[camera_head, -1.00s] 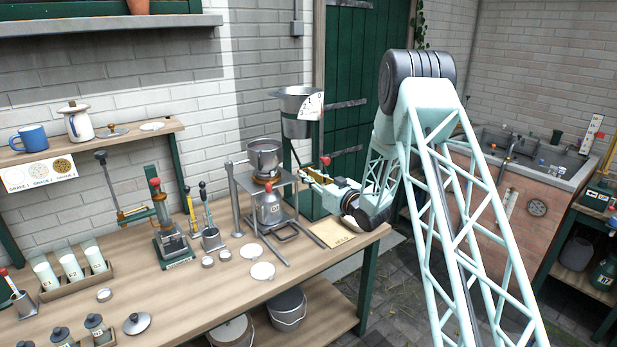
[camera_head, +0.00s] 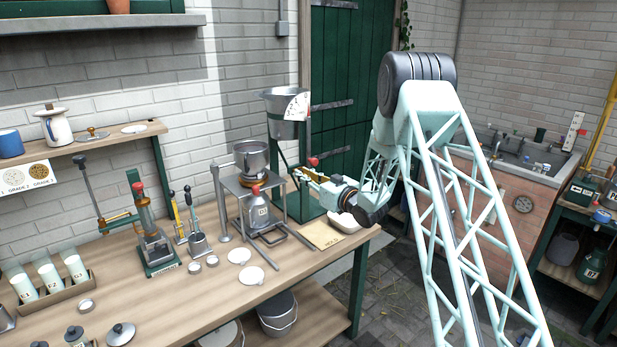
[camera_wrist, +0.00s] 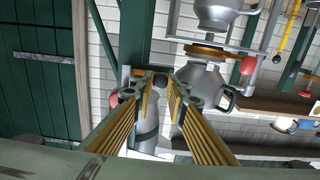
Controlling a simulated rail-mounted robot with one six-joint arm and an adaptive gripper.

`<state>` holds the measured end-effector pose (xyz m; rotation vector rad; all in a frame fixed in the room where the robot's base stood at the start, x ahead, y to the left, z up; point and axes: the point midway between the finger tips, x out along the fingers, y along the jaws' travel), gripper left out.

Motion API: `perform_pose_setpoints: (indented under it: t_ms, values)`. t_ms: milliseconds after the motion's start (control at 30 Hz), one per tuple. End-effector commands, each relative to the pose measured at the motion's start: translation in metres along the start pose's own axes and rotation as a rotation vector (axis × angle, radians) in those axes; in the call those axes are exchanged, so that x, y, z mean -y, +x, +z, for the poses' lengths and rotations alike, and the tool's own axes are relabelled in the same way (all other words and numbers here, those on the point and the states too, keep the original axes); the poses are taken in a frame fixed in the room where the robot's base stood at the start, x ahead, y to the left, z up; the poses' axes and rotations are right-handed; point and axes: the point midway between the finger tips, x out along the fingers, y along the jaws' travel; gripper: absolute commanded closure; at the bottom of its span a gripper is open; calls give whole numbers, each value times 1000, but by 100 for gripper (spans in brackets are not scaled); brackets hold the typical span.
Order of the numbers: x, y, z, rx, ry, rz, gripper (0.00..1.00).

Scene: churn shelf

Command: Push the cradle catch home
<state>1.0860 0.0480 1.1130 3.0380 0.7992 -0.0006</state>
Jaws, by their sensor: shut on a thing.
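The green stand (camera_head: 307,208) behind the table edge bears a grey tapered bucket (camera_head: 285,128) with a white dial. A red knob (camera_head: 313,161) shows on the stand's side just above my gripper (camera_head: 306,179). In the wrist view, which looks upside down, my gripper (camera_wrist: 160,84) has its yellow-ribbed fingers nearly together around a small dark part (camera_wrist: 159,79). I cannot tell for sure whether this part is the cradle catch. A red knob (camera_wrist: 113,99) shows beside the fingers. The fingertips are too small in the head view to show contact.
The floor right of the table (camera_head: 352,290) is clear.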

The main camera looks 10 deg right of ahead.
Motion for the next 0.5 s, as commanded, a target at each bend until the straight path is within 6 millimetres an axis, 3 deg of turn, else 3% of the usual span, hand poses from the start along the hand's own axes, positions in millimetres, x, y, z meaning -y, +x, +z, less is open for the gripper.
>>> perform_pose_setpoints:
  t_ms: [167, 200, 300, 500]
  values:
    - [-4, 0, -2, -2, -1, 6, 100]
    - [-4, -1, -2, -2, -1, 6, 83]
    - [-4, -1, -2, -2, -1, 6, 74]
    - [-3, -1, -1, -1, -1, 5, 72]
